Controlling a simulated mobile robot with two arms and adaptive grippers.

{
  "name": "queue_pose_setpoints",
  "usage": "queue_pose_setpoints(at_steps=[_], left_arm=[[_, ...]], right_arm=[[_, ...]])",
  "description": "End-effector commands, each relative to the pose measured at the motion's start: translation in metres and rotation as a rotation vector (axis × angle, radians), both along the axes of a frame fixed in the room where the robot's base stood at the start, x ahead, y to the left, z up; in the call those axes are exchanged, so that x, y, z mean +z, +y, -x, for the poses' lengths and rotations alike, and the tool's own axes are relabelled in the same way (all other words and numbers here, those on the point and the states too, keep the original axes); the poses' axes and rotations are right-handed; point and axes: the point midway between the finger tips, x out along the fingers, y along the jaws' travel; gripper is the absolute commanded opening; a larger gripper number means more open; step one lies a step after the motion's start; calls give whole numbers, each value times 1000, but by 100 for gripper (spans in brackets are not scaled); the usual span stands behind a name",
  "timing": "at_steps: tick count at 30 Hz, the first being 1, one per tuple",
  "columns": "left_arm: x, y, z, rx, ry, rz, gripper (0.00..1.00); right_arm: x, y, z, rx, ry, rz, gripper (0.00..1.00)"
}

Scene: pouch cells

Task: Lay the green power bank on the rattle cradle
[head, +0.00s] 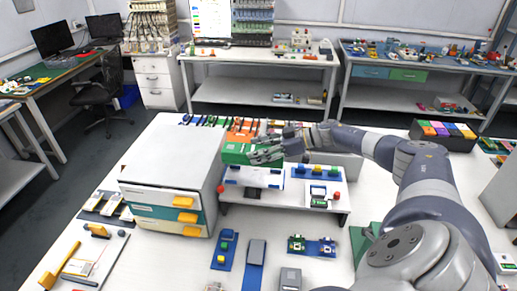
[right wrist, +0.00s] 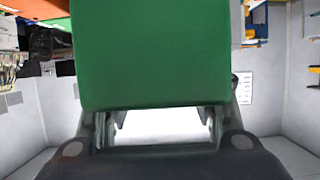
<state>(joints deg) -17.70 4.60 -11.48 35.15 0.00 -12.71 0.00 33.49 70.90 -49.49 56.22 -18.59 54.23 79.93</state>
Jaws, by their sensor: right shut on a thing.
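The green power bank (head: 236,153) is in the grip of my right gripper (head: 264,152), held above the white raised stand (head: 275,202). In the right wrist view the green power bank (right wrist: 150,55) fills the middle, between the two fingers (right wrist: 155,130). A pale rectangular holder with blue ends (head: 254,177) sits on the left part of the stand, below and a little in front of the power bank. It may be the rattle cradle, but I cannot tell for sure. My left gripper is not in view.
A white drawer cabinet (head: 170,165) with yellow handles stands close to the left of the stand. A blue tray with yellow pieces (head: 317,172) and a small device with red knobs (head: 320,196) take up the stand's right part. Blue trays (head: 224,250) lie on the table in front.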

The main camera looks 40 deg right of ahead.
Motion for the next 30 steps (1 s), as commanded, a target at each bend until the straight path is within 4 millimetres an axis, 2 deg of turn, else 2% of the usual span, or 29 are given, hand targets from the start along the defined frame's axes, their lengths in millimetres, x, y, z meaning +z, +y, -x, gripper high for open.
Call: queue_pose_setpoints(at_steps=[7, 15, 30], left_arm=[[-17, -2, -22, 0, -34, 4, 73], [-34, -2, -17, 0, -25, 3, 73], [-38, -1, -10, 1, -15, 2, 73]], right_arm=[[-24, 0, -1, 0, -2, -2, 17], [-48, 0, -1, 0, -3, -1, 17], [-54, 0, -1, 0, -3, -1, 17]])
